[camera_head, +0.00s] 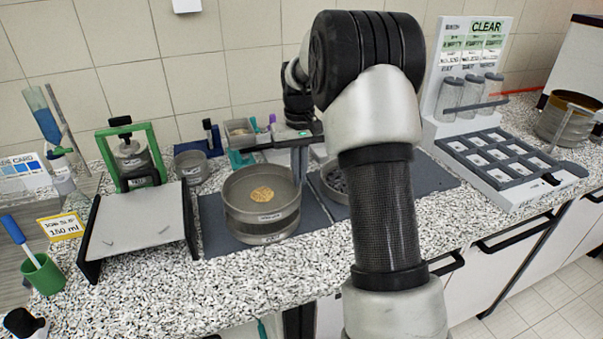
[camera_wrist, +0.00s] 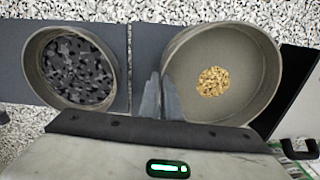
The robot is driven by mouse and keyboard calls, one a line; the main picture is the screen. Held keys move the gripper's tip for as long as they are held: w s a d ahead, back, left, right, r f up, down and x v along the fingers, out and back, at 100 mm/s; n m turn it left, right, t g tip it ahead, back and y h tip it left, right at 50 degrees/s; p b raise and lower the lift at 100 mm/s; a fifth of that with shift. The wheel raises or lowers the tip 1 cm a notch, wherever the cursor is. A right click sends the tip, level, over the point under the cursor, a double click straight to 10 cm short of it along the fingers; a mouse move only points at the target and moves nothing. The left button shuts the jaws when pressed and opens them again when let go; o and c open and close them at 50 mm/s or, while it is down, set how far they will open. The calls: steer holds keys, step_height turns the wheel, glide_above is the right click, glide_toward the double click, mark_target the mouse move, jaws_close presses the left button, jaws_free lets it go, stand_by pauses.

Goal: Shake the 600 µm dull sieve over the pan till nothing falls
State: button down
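A round grey metal sieve (camera_head: 238,190) holds a small heap of golden grains (camera_head: 263,194) at the middle of its mesh. It also shows in the wrist view (camera_wrist: 255,55); its label is too small to read. Below it is a grey pan (camera_head: 268,239) on a dark mat; the sieve appears slightly above it, and the pan's inside is mostly hidden. My gripper (camera_wrist: 160,98) is at the sieve's wall, on its right side in the head view. The fingers look closed on the wall, with the rim between them.
A second round vessel with dark chunks (camera_wrist: 72,68) stands close beside, partly behind my arm. A grey tray in a stand (camera_head: 140,222), a green-framed device (camera_head: 132,158) and a small cup (camera_head: 191,167) are left. A sample rack (camera_head: 500,165) is right. Front countertop is clear.

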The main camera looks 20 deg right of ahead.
steer(key=shift+w+a, duration=0.15)
steer(key=shift+a, duration=0.7)
steer(key=shift+d, duration=0.1)
steer(key=shift+s+d, duration=0.2)
steer(key=shift+d, duration=0.95)
steer(key=shift+w+a+p, duration=0.25)
steer(key=shift+a+p, duration=0.2)
steer(key=shift+a, duration=0.8)
steer(key=shift+d, duration=0.15)
